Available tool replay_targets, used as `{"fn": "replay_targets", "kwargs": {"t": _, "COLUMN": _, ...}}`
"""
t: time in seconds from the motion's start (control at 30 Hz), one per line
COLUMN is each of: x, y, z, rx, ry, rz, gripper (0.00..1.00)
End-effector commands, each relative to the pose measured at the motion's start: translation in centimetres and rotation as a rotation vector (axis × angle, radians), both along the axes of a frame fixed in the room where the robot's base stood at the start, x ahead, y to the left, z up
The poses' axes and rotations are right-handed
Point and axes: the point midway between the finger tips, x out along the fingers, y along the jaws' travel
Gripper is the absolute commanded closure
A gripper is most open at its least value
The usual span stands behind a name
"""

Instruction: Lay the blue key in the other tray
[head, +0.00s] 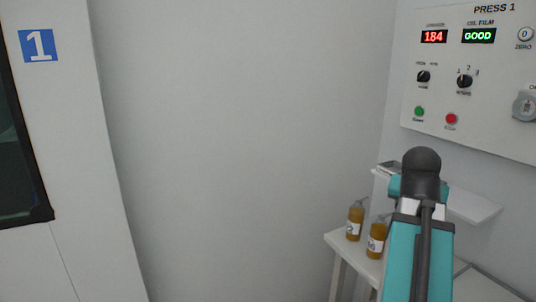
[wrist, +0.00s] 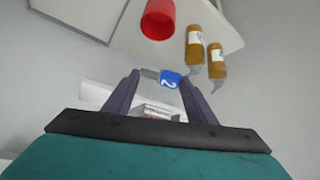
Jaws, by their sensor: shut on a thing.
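My gripper (wrist: 159,77) is shut on the blue key in the wrist view. The key has a blue tag (wrist: 170,78) marked 2 and a short grey part (wrist: 149,73) towards the left finger. It is held between the fingertips, apart from the table beyond. In the head view my own arm hides the gripper and the key. A small grey item (wrist: 156,111) shows between the fingers nearer the palm, on or by a white ledge (wrist: 96,93); I cannot tell whether it is a tray.
A red cup (wrist: 158,20) and two amber bottles (wrist: 195,48) stand on a white table (wrist: 125,35). In the head view a white shelf (head: 472,205) sits under the PRESS 1 panel (head: 490,80). The panel reads 184 and GOOD. The wall at middle is bare.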

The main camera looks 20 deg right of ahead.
Motion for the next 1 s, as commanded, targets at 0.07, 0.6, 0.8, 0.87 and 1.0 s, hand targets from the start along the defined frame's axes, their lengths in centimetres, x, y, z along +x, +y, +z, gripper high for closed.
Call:
{"fn": "replay_targets", "kwargs": {"t": 0.07, "x": 2.1, "y": 1.1, "z": -0.5, "rx": 0.001, "ry": 0.002, "rz": 0.045, "gripper": 0.71}}
{"fn": "replay_targets", "kwargs": {"t": 0.6, "x": 14.0, "y": 9.8, "z": -4.1, "rx": 0.001, "ry": 0.004, "rz": 0.321, "gripper": 0.71}}
{"fn": "replay_targets", "kwargs": {"t": 0.8, "x": 17.9, "y": 13.9, "z": -5.5, "rx": 0.003, "ry": 0.002, "rz": 0.422, "gripper": 0.71}}
{"fn": "replay_targets", "kwargs": {"t": 0.87, "x": 19.0, "y": 15.2, "z": -5.9, "rx": 0.001, "ry": 0.001, "rz": 0.453, "gripper": 0.71}}
{"fn": "replay_targets", "kwargs": {"t": 1.0, "x": 21.4, "y": 18.4, "z": -6.9, "rx": 0.002, "ry": 0.002, "rz": 0.522, "gripper": 0.71}}
